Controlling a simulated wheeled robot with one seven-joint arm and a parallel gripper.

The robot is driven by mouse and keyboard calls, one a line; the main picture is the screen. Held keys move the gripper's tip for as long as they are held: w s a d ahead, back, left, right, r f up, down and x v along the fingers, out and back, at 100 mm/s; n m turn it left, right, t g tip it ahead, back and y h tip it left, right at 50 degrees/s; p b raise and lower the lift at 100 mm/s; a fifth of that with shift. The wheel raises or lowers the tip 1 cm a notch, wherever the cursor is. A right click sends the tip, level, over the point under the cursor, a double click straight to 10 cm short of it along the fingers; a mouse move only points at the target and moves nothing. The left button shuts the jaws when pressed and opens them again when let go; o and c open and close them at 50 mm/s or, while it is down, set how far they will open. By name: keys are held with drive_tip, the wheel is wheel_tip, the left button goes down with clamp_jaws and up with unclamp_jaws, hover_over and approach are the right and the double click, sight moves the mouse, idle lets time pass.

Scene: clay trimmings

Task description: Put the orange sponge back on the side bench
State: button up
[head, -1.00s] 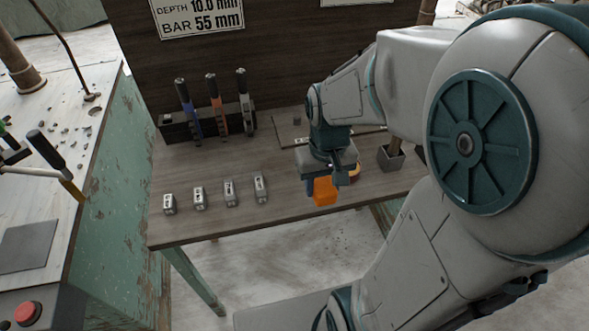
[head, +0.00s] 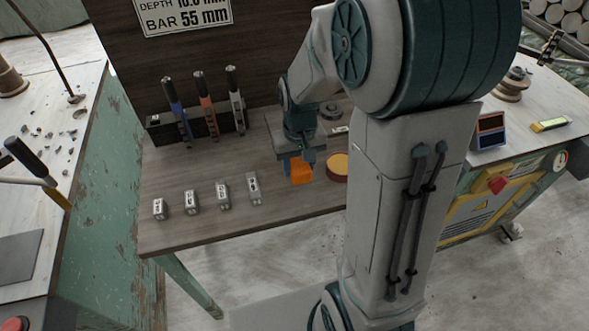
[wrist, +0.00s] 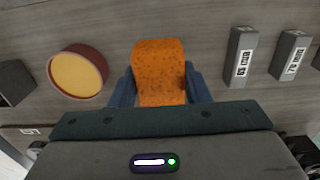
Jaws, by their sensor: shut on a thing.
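The orange sponge (head: 300,173) is held between the blue fingers of my gripper (head: 298,165). In the wrist view the sponge (wrist: 159,68) fills the space between both fingers (wrist: 160,82). It is over the wooden bench (head: 200,233), near its right part. I cannot tell whether its underside touches the bench top. Which of the benches here is the side bench is not labelled.
A round red-rimmed dish with a yellow top (head: 337,166) stands close right of the sponge. Several small grey labelled blocks (head: 191,202) line the front left. Colored-handled tools (head: 207,100) stand in a rack behind. Another bench (head: 545,93) stands at right.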

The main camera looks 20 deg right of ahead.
sight(296, 173)
drive_tip(key=shift+w+f, duration=0.45)
drive_tip(key=shift+w, duration=0.25)
drive_tip(key=shift+w+a+f, duration=0.1)
drive_tip(key=shift+f, duration=1.95)
drive_tip(key=shift+f+b, duration=0.2)
drive_tip(key=shift+b, duration=0.1)
drive_tip(key=o, duration=1)
drive_tip(key=shift+o, duration=0.2)
drive_tip(key=shift+r, duration=0.1)
